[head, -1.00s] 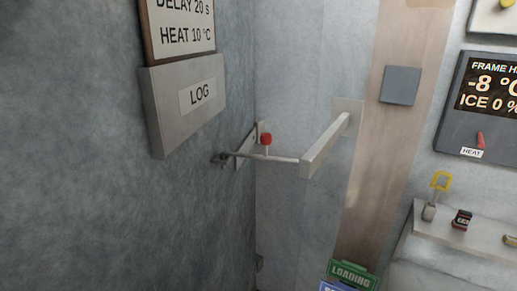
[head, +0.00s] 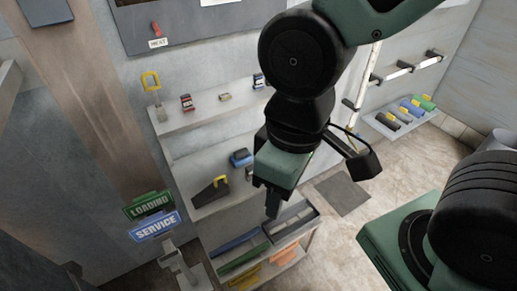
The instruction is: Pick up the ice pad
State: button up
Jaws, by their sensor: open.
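I cannot tell for sure which object is the ice pad. A small blue block (head: 241,158) sits on the middle shelf, just left of my gripper in the picture. A dark wedge-shaped tool with a yellow handle (head: 212,190) is on the same shelf, further left. My gripper (head: 272,207) hangs in front of the shelves, pointing down and open. It appears to hold nothing. My arm hides part of the shelves and wall behind it.
The upper shelf (head: 205,114) holds a yellow-handled item and several small blocks. A bin of coloured panels (head: 275,236) is below. Green LOADING (head: 148,204) and blue SERVICE (head: 156,227) signs stand left. A rack with colourful-handled tools (head: 408,118) is at right. Floor lies open there.

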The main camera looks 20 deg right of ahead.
aim_at(241, 157)
jog(key=u, duration=1.45)
jog(key=z, duration=1.5)
jog(key=i+u, duration=0.3)
jog(key=i, duration=0.25)
